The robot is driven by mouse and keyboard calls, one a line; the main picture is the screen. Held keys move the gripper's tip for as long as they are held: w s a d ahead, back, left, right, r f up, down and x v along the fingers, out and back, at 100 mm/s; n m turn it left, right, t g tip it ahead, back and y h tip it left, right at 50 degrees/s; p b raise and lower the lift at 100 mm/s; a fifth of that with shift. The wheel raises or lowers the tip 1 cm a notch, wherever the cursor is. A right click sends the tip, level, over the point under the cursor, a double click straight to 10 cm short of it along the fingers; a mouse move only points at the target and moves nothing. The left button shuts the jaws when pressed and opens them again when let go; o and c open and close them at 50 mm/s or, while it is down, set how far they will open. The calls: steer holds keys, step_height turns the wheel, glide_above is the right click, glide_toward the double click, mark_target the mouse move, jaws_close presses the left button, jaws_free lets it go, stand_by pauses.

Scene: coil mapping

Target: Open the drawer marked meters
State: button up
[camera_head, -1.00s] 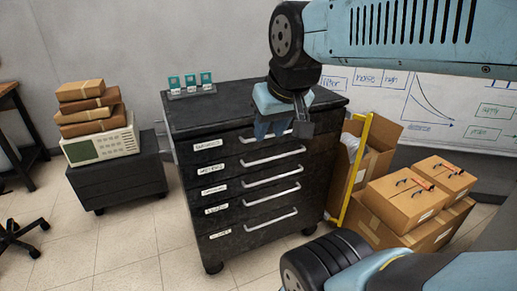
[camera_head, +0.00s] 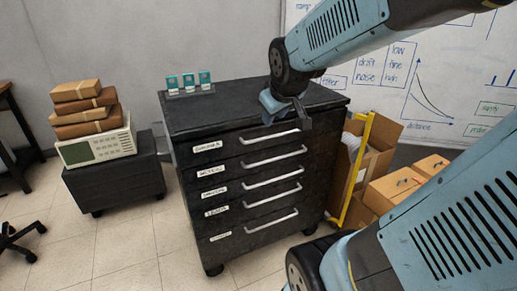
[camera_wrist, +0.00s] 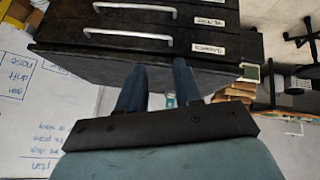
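A black drawer cabinet (camera_head: 185,125) stands in the middle of the head view, with several drawers, silver bar handles and white labels. The second drawer from the top bears the label that reads like METERS (camera_head: 210,170); its handle (camera_head: 275,157) is to the right. That drawer looks shut. In the wrist view, which is upside down, its label (camera_wrist: 208,21) and handle (camera_wrist: 135,9) are near the top edge. My gripper (camera_wrist: 156,76) shows two blue fingers apart with nothing between them. In the head view it hangs over the cabinet's top front edge, partly hidden by my wrist.
Small teal boxes (camera_head: 188,83) stand on the cabinet top. A yellow frame (camera_head: 358,165) and cardboard boxes (camera_head: 385,185) crowd its right side. A low black cabinet (camera_head: 115,180) with an instrument and parcels is left. The floor in front is partly clear.

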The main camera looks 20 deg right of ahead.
mark_target(280, 158)
steer(key=w+d+f+n+t, duration=0.4)
steer(key=w+d+f+n, duration=0.4)
steer(key=w+d+f, duration=0.5)
steer(key=s+d+f+n+t+y, duration=0.15)
steer(key=f+n, duration=0.25)
steer(key=f, duration=0.5)
steer(key=s+d+f+n+t+y, duration=0.1)
steer(key=d+f+n+t, duration=0.2)
steer(key=f, duration=0.6)
steer(key=shift+n+h, duration=0.25)
steer(key=shift+n, duration=0.05)
steer(key=w+f, duration=0.1)
steer(key=w, duration=0.3)
steer(key=w+a, duration=0.1)
steer(key=w, duration=0.4)
steer(key=w+f, duration=0.1)
steer(key=w, duration=0.3)
steer(key=shift+w+a+f, duration=0.2)
steer(key=shift+a+f, duration=0.1)
steer(key=shift+c, duration=0.4)
jaws_close()
